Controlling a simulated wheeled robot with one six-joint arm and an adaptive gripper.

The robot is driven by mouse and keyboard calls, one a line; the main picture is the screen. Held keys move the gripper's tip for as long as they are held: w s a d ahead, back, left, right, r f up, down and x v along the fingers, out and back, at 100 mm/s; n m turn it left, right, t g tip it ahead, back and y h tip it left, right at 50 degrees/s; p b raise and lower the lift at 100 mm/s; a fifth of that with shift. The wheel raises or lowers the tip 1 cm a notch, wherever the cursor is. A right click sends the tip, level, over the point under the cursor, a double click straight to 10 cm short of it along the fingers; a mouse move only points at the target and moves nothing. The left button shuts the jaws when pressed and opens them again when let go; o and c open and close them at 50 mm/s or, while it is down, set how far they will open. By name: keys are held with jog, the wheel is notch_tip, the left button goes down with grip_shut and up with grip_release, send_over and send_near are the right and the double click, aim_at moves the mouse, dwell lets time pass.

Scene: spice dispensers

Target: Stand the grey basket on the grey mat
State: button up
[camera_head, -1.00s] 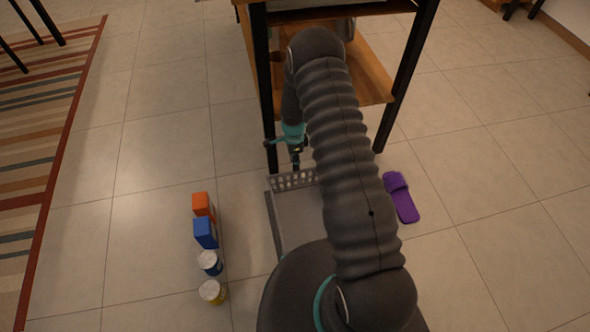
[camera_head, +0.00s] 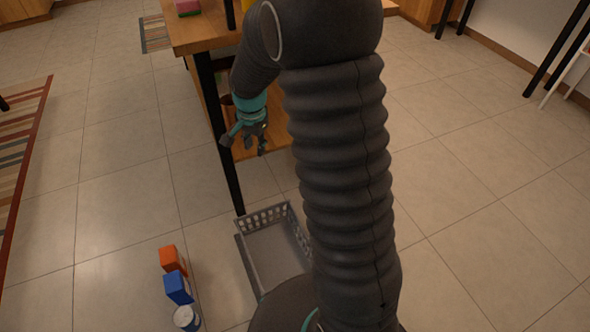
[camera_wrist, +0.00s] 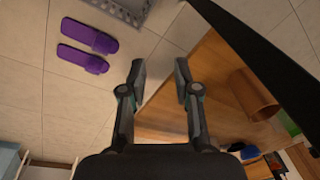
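The grey basket (camera_head: 262,219), with a row of holes along its rim, stands upright on the floor area at my base in the head view. A narrow dark grey strip of the mat (camera_head: 243,264) shows along its left side, so the basket appears to stand on the mat. My arm hides the basket's right part. My gripper (camera_head: 245,142) is raised, apart from the basket and beyond its far side. In the wrist view my gripper (camera_wrist: 160,72) has its fingers apart with nothing between them. A corner of the basket (camera_wrist: 128,12) shows at the top there.
A wooden table (camera_head: 205,32) with dark legs and a lower shelf stands close to my gripper. An orange box (camera_head: 172,260), a blue box (camera_head: 178,289) and a can (camera_head: 187,317) stand left of the basket. Purple slippers (camera_wrist: 88,36) lie on the floor.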

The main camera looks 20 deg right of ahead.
jog(key=s+r+n+t, duration=0.2)
jog(key=s+r+n, duration=0.3)
jog(key=s+r, duration=0.85)
jog(key=s+r+n+t, duration=0.1)
jog(key=s+r+n, duration=0.1)
jog(key=s, duration=0.5)
jog(key=s+r+n+t, duration=0.1)
jog(key=s+r+n, duration=0.2)
jog(key=s, duration=0.4)
jog(key=shift+n, duration=0.4)
jog(key=shift+s, duration=0.1)
